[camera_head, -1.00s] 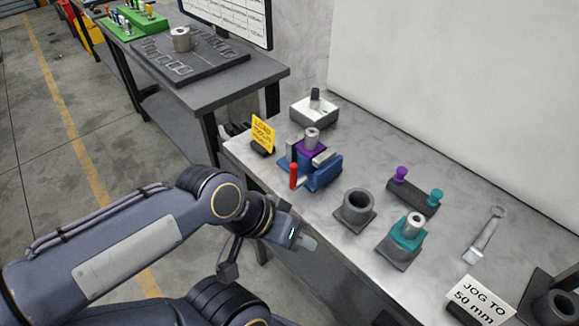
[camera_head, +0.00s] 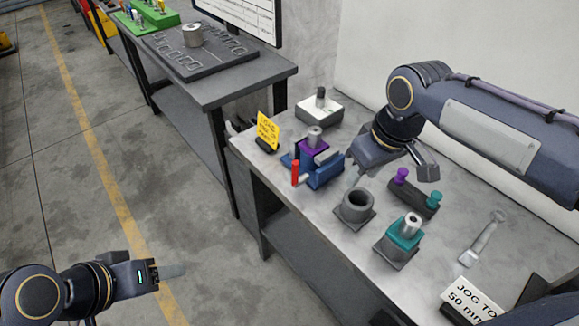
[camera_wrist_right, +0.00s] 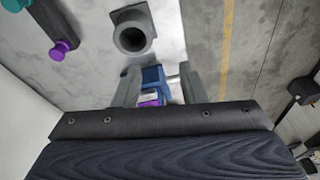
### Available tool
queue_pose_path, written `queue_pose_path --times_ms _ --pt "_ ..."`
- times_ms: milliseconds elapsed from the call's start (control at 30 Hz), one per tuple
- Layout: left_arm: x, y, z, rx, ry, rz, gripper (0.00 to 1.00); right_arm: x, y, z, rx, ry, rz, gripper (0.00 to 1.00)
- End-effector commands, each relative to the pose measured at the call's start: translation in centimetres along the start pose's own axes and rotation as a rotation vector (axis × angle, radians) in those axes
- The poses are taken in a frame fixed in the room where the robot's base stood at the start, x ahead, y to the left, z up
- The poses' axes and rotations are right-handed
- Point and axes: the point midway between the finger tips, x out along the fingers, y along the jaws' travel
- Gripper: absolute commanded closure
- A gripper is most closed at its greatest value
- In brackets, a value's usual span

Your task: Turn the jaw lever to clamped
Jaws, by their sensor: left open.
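The blue vise (camera_head: 325,175) stands on the grey workbench, with a purple block (camera_head: 313,148) in it and a metal cylinder on top. Its lever with a red handle (camera_head: 295,173) stands upright at the vise's front left. My right gripper (camera_head: 353,176) is above the bench just right of the vise, apart from the red handle. In the right wrist view its two fingers (camera_wrist_right: 158,72) are spread, with the blue vise (camera_wrist_right: 153,75) seen beyond them; the red handle is hidden there. My left gripper (camera_head: 176,270) is open and empty over the floor, left of the bench.
A grey hollow cylinder (camera_head: 355,206), a teal block (camera_head: 405,235) and a holder with purple and teal knobs (camera_head: 415,200) stand right of the vise. A yellow sign (camera_head: 267,131) and a white box (camera_head: 320,108) stand behind it. A wrench (camera_head: 483,237) lies further right.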

Motion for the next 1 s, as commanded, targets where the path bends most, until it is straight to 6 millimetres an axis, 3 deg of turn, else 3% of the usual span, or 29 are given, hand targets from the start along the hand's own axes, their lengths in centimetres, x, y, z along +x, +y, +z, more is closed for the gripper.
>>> queue_pose_path --times_ms 33,200,400,567,1000 --pt "-0.2 0.1 -0.1 0.000 0.000 0.000 0.42 0.7 -0.6 -2.8 -0.070 -0.040 0.001 0.62" --pt "-0.6 0.3 -0.3 0.000 0.000 0.000 0.42 3.5 -2.8 -9.7 -0.247 -0.138 0.014 0.62" --pt "-0.8 0.4 -0.4 0.000 0.000 0.000 0.42 6.5 -4.8 -13.8 -0.348 -0.202 0.017 0.62" --pt "-0.8 0.4 -0.4 0.000 0.000 0.000 0.42 7.8 -5.3 -14.5 -0.369 -0.220 0.017 0.62" --pt "-0.9 0.4 -0.4 0.000 0.000 0.000 0.42 13.9 -4.9 -13.1 -0.368 -0.219 0.016 0.62"
